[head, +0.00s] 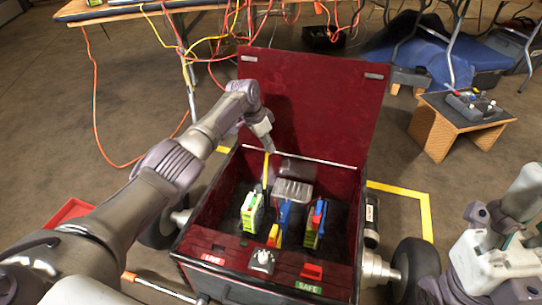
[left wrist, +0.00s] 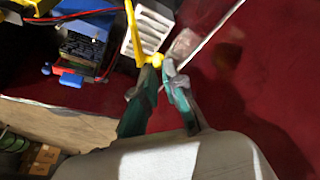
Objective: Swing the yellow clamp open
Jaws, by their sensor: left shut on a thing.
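The yellow clamp (head: 265,170) is a thin upright bar inside the open red box, near its back left. In the left wrist view the yellow clamp (left wrist: 133,35) shows close up, with a rounded knob at its end. My left gripper (head: 270,150) reaches over the left wall of the box. In the left wrist view my left gripper (left wrist: 160,72) has its green-backed fingers shut on the knob end of the clamp. Part of the clamp's base is hidden in the head view. Only links of my right arm show at the lower right; its gripper is not visible.
The red box (head: 315,100) has its lid raised at the back. Inside stand a green-and-white unit (head: 252,212), a blue-and-red unit (head: 316,223) and a grey finned block (head: 293,191). LIVE and SAFE labels mark the front panel. A wooden stool (head: 440,130) stands to the right.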

